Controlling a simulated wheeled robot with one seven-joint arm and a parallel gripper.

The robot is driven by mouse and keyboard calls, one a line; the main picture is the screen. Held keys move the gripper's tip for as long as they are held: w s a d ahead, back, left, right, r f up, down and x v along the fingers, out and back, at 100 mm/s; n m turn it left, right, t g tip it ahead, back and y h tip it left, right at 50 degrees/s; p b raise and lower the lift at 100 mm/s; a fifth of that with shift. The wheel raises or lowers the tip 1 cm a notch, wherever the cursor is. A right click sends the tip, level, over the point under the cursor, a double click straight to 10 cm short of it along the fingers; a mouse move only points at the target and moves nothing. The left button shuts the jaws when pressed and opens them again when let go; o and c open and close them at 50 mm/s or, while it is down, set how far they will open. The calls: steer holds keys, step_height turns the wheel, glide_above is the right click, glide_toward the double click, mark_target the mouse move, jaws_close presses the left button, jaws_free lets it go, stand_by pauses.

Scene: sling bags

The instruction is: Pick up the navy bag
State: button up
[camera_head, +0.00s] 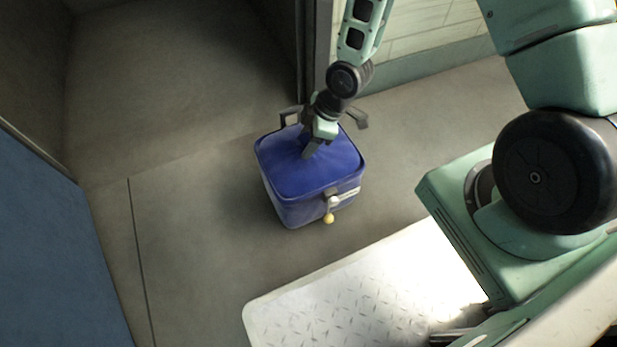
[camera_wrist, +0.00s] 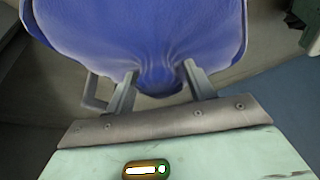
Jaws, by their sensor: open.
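The navy bag (camera_head: 304,167) is a boxy blue bag standing upright on the floor, with a light tag and a small yellow ball on its near side. In the wrist view the navy bag (camera_wrist: 145,35) fills the upper middle. My gripper (camera_head: 311,147) is over the far part of the bag's top in the head view. In the wrist view my gripper (camera_wrist: 160,70) has its two fingers apart, with a gathered bulge of blue fabric showing between them. I cannot tell whether the fingers touch the fabric.
A blue panel (camera_head: 55,245) stands at the left. A pale wall (camera_head: 430,35) with a green base strip is behind the bag at the right. A white tread-patterned plate (camera_head: 350,295) is in the foreground. The floor (camera_head: 190,220) left of the bag is clear.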

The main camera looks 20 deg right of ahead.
jaws_close()
steer(key=shift+r, duration=0.15)
